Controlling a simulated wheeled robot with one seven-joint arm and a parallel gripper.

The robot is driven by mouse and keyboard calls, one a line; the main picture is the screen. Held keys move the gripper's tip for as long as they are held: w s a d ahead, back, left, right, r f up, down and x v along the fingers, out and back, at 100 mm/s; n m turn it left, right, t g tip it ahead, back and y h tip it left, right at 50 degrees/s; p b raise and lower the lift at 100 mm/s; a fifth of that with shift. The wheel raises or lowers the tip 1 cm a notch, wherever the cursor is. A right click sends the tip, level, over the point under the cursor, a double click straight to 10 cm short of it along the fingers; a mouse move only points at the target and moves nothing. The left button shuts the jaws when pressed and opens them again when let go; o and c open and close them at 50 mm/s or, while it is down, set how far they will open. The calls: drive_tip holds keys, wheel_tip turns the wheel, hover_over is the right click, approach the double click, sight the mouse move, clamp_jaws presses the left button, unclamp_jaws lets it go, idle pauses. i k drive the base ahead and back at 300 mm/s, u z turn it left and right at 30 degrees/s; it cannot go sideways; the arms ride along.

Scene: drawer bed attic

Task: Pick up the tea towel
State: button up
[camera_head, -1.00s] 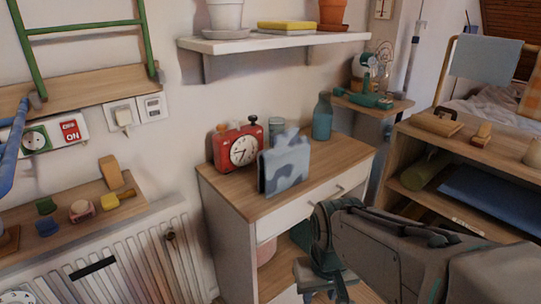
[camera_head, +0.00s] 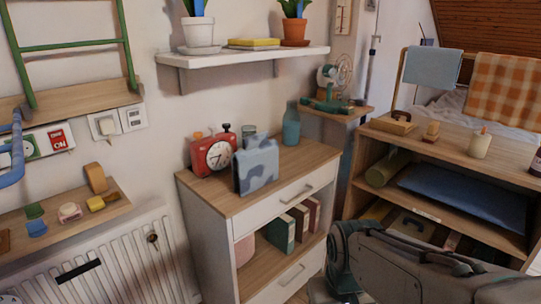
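Two cloths hang over the bed rail at the upper right: an orange and white checked cloth (camera_head: 512,88) and a plain light blue cloth (camera_head: 432,66). The checked one looks most like a tea towel, but I cannot be sure which it is. Its right side runs to the picture's edge. My arm (camera_head: 410,270) enters at the lower right, with its teal wrist part (camera_head: 345,258) in front of the white cabinet. My gripper (camera_head: 328,291) barely shows at the bottom edge, well below and left of both cloths. Its fingers cannot be made out.
A wooden shelf unit (camera_head: 455,146) with a brush, a bottle and a blue cushion stands between my arm and the bed. The white cabinet (camera_head: 222,222) carries a red clock (camera_head: 214,155), a camouflage-patterned object (camera_head: 257,166) and a teal bottle (camera_head: 291,124). A radiator is at lower left.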

sight(254, 167)
drive_tip(key=z, duration=0.2)
drive_tip(key=i, duration=1.2)
drive_tip(key=u, duration=0.9)
